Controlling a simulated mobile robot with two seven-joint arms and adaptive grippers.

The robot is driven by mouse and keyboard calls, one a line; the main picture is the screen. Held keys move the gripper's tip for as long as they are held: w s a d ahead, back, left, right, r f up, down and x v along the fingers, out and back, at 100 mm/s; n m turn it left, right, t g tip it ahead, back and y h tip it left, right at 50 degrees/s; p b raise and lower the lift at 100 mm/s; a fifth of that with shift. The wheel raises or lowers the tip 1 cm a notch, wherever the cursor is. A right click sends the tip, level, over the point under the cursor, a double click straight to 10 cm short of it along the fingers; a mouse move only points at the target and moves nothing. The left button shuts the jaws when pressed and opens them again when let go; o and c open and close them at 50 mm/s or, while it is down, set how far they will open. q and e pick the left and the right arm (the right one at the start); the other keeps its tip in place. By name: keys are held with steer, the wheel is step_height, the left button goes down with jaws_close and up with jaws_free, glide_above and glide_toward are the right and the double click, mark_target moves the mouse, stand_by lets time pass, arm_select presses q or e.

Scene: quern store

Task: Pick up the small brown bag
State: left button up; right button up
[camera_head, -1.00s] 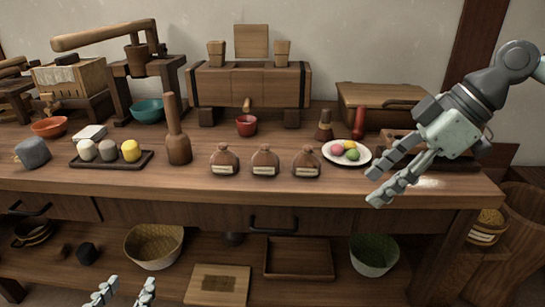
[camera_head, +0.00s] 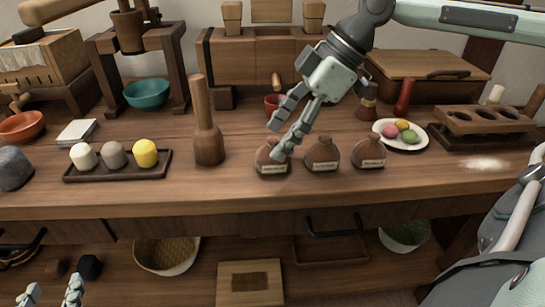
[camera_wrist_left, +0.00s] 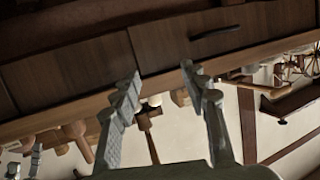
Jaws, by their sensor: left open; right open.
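Three similar small brown bags with pale labels stand in a row near the table's front edge: the left bag (camera_head: 264,159), the middle bag (camera_head: 322,150) and the right bag (camera_head: 369,149). My right gripper (camera_head: 277,140) is open and empty. Its fingers point down and left at the left bag, and one finger overlaps the bag's top and right side. I cannot tell whether it touches. My left gripper (camera_head: 52,292) is open and empty, low in front of the table at the bottom left. Its spread fingers also show in the left wrist view (camera_wrist_left: 163,83).
A wooden pestle (camera_head: 208,140) stands left of the bags. Further left is a dark tray (camera_head: 116,171) with three lumps. A white plate (camera_head: 416,143) of coloured balls and a wooden holed rack (camera_head: 470,132) stand to the right. A red cup (camera_head: 271,103) stands behind the left bag.

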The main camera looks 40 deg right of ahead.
mark_target(267, 147)
steer(key=shift+w+a+f, duration=0.1)
steer(key=shift+a+f, duration=0.3)
steer(key=shift+f, duration=0.1)
steer(key=x, duration=0.4)
steer(key=shift+w+a+r, duration=0.1)
steer(key=shift+w+a, duration=0.05)
steer(key=shift+f, duration=0.2)
arm_select(q)
steer(key=shift+w+d+r+t+h, duration=0.1)
steer(key=shift+d+r+t+h, duration=0.15)
steer(key=shift+r, duration=0.25)
steer(key=shift+w+d+r+t+h, duration=0.15)
steer(key=shift+d+r, duration=0.1)
steer(key=shift+r, duration=0.2)
steer(key=shift+s, duration=0.1)
arm_select(e)
steer(key=shift+c, duration=0.3)
steer(key=c, duration=1.3)
arm_select(q)
steer(key=shift+f, duration=0.1)
arm_select(e)
steer(key=shift+o, duration=0.2)
steer(key=shift+r, duration=0.1)
